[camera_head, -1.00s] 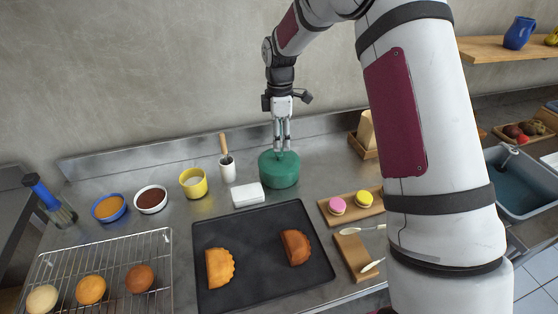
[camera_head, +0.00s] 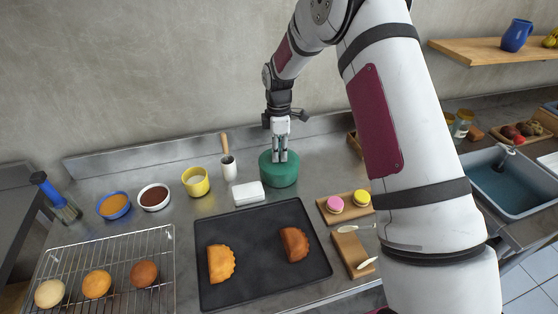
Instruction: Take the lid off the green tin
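The green tin (camera_head: 279,175) is round and stands on the steel counter behind the baking tray. Its lid is on, the same green as the body; any knob on top is hidden by the fingers. My gripper (camera_head: 280,157) points straight down at the middle of the lid, its fingertips at or just over the top. The fingers look close together, but whether they are shut on anything is too small to tell.
A dark baking tray (camera_head: 265,289) with two pastries lies in front. A wooden board (camera_head: 329,214) with macarons is at right.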

